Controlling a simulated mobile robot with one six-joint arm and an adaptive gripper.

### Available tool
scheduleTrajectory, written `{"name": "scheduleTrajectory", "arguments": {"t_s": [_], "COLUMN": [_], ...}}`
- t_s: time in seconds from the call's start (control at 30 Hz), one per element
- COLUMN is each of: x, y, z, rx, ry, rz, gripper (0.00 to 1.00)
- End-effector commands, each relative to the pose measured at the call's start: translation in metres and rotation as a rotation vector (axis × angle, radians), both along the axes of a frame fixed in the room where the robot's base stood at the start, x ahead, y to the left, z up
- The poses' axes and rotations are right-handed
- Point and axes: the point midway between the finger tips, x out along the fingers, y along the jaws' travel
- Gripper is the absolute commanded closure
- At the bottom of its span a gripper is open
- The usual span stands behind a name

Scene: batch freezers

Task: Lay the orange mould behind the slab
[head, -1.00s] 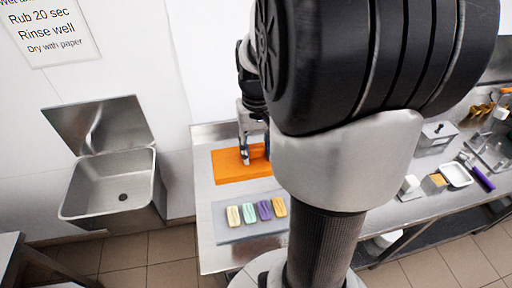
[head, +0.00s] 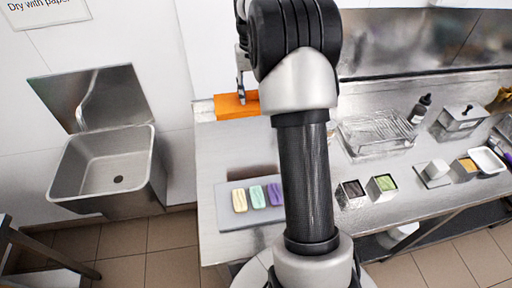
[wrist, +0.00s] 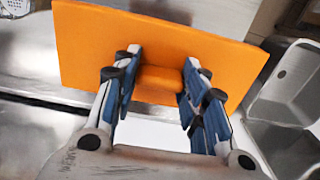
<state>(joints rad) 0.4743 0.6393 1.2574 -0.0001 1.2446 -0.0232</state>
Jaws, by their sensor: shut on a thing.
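My gripper (head: 241,98) is shut on the orange mould (head: 232,107), partly hidden behind my arm. In the wrist view, the fingers (wrist: 160,84) close on a raised orange part in the middle of the mould's flat face (wrist: 85,45). The mould appears to be in the air above the back of the counter, with a dark patch like a shadow on the steel below. The grey slab (head: 231,220) lies at the counter's front left and bears yellow, mint and purple bars. Its right part is hidden by my arm.
A steel sink (head: 105,165) stands on the left, apart from the counter (head: 208,175). The counter behind the slab looks bare. To the right stand a wire rack (head: 375,132), a dark-filled tub (head: 350,194), a green-filled tub (head: 382,187) and a dark bottle (head: 421,110).

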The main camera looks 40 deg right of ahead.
Motion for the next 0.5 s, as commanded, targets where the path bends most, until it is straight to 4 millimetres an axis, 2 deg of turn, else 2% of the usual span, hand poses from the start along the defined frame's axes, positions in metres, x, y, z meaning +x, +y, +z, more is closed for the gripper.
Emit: {"name": "scheduleTrajectory", "arguments": {"t_s": [0.5], "x": [0.001], "y": [0.0], "z": [-0.123], "rx": [0.001], "ry": [0.003], "rz": [0.001], "gripper": [0.85]}}
